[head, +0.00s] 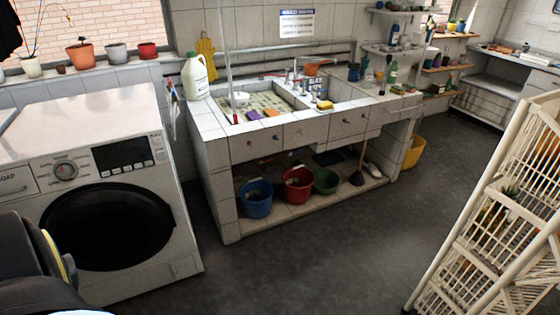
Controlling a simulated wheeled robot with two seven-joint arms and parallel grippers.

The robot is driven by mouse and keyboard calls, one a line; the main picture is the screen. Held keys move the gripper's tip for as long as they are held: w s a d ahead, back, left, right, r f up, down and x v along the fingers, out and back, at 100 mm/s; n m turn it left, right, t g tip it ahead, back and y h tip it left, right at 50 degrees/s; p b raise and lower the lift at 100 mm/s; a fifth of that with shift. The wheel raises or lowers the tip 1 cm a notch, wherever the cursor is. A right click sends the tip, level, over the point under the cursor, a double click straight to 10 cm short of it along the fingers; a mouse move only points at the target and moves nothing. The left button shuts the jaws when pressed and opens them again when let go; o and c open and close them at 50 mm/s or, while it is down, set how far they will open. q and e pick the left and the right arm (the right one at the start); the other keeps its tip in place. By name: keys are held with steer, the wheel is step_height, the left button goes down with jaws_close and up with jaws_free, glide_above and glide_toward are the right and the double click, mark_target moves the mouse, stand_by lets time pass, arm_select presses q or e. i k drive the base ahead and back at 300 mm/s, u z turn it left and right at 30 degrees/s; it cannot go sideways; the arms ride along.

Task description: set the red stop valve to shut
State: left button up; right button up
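A small red piece (235,119), which may be the red stop valve's handle, shows at the foot of a thin pale vertical pipe (228,70). It is at the front left of the tiled sink counter (215,127). It is too small to tell its exact shape or which way it is turned. Neither of my grippers shows in the head view. A dark rounded part at the lower left edge looks like part of my own body.
A washing machine (100,150) stands left of the sink. A white jug (196,77) is on the counter's left end. Blue (256,199) and red (297,186) buckets sit on the shelf below. A white slatted rack (490,220) stands at right. The grey floor between is clear.

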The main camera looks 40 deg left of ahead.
mark_target(260, 162)
steer(key=u, duration=0.25)
steer(key=i, duration=2)
steer(key=u, duration=1.4)
steer(key=i, duration=1.1)
steer(key=u, duration=1.35)
steer(key=i, duration=0.2)
steer(key=u, duration=0.15)
